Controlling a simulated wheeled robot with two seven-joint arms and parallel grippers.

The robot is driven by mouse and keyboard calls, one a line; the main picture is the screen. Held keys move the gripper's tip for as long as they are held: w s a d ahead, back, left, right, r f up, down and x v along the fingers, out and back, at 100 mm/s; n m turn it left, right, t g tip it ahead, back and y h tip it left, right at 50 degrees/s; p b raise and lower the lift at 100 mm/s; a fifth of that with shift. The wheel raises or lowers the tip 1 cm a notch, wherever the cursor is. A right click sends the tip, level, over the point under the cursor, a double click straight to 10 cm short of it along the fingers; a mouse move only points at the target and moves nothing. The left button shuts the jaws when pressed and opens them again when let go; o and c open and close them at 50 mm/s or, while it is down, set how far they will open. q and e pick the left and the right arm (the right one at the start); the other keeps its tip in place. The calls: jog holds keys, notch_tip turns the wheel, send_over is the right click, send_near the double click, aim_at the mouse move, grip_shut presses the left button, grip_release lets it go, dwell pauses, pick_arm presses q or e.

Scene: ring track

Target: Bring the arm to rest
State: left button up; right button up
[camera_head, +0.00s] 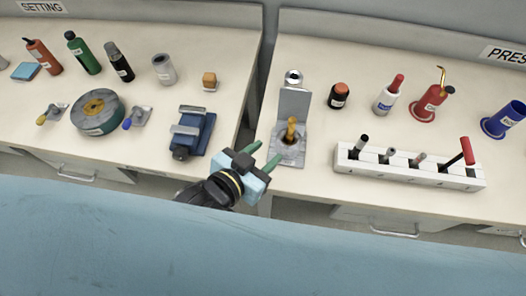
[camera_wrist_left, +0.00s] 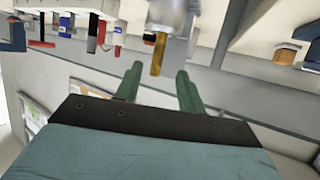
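My left gripper (camera_head: 264,155) is at the front edge of the benches, over the gap between them. Its two green fingers are spread apart with nothing between them. In the left wrist view the open fingers (camera_wrist_left: 158,80) point toward a brass-coloured piece (camera_wrist_left: 158,55), and a space shows between. In the head view that brass piece (camera_head: 291,130) stands on a grey metal stand (camera_head: 293,100) just right of the fingers. My right gripper is in neither view.
A blue vise (camera_head: 193,135) stands left of the gripper, with a round grey-and-tan block (camera_head: 98,112) beyond it. A white tool rack (camera_head: 410,170) lies along the right bench front. Bottles line the back. The left bench's front right corner is clear.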

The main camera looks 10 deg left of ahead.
pick_arm(q)
jog(key=shift+a, duration=0.1)
dwell(0.4)
jog(key=s+a+f+n+g+y, duration=0.2)
jog(key=s+a+g+y, duration=0.15)
jog(key=s+a, duration=0.35)
jog(key=s+a+f+n+g+y, duration=0.25)
jog(key=s+a+g, duration=0.2)
jog(key=a, duration=0.55)
notch_tip(320, 180, down, 23)
jog(key=m+g, duration=0.1)
jog(key=g, duration=0.1)
jog(key=s+a+f+g, duration=0.1)
jog(key=s+a+f, duration=0.1)
jog(key=s+f, duration=1.4)
jog(key=shift+s+a+f, duration=0.2)
jog(key=shift+s+a, duration=0.05)
jog(key=shift+s, duration=0.5)
